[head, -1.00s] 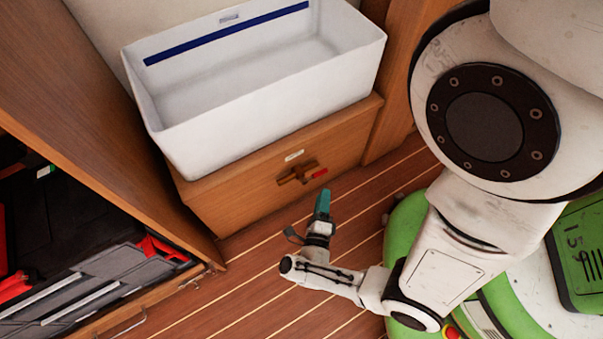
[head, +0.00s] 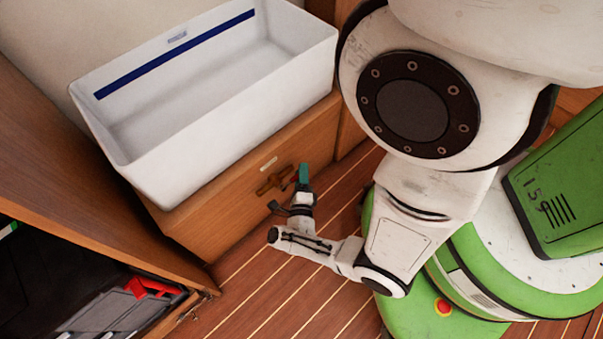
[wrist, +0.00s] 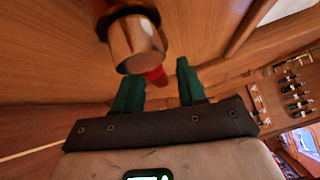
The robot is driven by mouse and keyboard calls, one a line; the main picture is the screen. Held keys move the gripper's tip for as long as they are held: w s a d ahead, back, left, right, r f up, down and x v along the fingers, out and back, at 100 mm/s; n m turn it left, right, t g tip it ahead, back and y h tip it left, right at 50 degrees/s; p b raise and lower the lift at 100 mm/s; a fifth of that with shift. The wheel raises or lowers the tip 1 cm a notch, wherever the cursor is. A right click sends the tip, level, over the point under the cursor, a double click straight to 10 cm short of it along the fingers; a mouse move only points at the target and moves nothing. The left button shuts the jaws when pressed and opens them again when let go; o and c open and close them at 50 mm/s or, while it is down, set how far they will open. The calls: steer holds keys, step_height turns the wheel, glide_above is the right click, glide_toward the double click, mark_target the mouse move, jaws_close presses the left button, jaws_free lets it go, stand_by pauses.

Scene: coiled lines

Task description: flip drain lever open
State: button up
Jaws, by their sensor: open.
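The drain valve (head: 268,184) is a bronze-brown fitting on the front of the wooden base below the white tub (head: 228,121). In the wrist view a metal pipe end (wrist: 136,43) hangs close above my gripper, and the red lever (wrist: 156,76) shows just below it, partly hidden. My gripper (wrist: 160,85) has two teal fingers, open, on either side of the red lever, which shows in the gap. I cannot tell whether they touch it. In the head view my gripper (head: 303,174) is at the valve's right end and hides most of the lever.
A wooden locker (head: 75,170) with dark gear and red pieces stands open at the left. The striped floor (head: 280,300) is clear in front.

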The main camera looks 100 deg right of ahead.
steer(key=shift+d, duration=0.25)
steer(key=shift+s, duration=0.1)
jaws_close()
stand_by(0.4)
